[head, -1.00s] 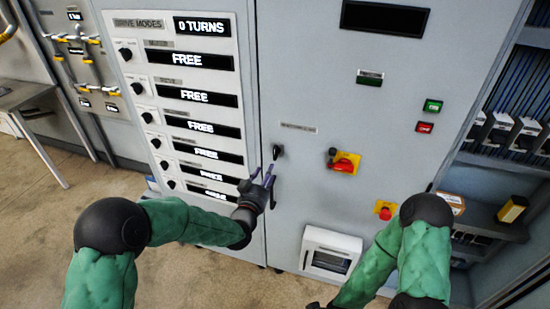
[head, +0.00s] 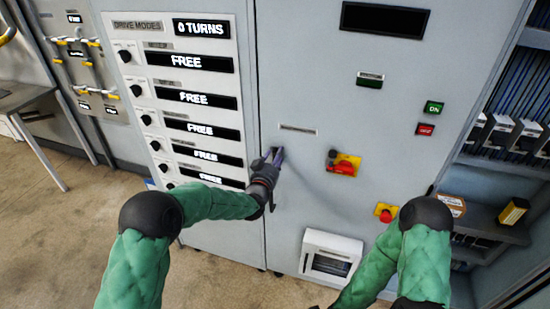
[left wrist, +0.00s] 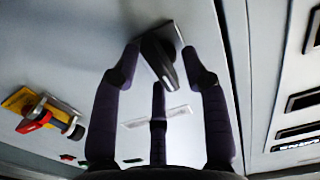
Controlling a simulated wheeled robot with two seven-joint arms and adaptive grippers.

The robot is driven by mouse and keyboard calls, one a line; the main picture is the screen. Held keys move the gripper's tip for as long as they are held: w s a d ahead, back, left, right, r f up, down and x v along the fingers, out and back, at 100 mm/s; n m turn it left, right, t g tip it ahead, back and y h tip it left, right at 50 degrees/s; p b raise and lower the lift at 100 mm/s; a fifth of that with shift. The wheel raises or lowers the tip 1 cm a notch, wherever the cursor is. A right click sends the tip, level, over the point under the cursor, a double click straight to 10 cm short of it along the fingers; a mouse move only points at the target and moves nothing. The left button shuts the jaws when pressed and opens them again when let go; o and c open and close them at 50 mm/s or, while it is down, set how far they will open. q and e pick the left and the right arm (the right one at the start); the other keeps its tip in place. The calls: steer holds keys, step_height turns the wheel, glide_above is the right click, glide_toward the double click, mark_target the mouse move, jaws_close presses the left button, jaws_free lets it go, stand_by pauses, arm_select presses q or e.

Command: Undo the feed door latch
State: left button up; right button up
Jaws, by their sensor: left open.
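A black turn latch (left wrist: 160,58) sits on a small plate on the grey cabinet door in the left wrist view. It stands tilted between the fingers of my left gripper (left wrist: 160,68), which are open around it; I cannot tell whether any finger touches it. In the head view my left gripper (head: 274,156) is up against the door front and mostly covers the latch. A small label plate (head: 298,129) is just above that spot. My right forearm (head: 375,270) runs off the bottom edge; its gripper is out of the picture.
A panel of FREE displays (head: 200,128) and black knobs is left of the latch. A red and yellow switch (head: 344,165) and red stop button (head: 385,212) are to its right. A white framed box (head: 330,256) is low on the door. Shelves (head: 490,215) stand at far right.

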arm_select(q)
steer(key=c, duration=0.9)
steer(key=shift+s+d+f+m+b, duration=0.1)
steer(key=shift+f+m+b, duration=0.15)
steer(key=shift+m+b, duration=1.95)
steer(key=shift+w+f+m+b, duration=0.15)
steer(key=shift+m+b, duration=0.3)
steer(key=shift+m, duration=3.35)
steer(key=shift+s+d+f+m+b, duration=0.25)
steer(key=shift+m+b, duration=1.1)
steer(key=shift+m, duration=1.65)
steer(key=shift+w+a+f, duration=0.1)
steer(key=shift+a, duration=0.1)
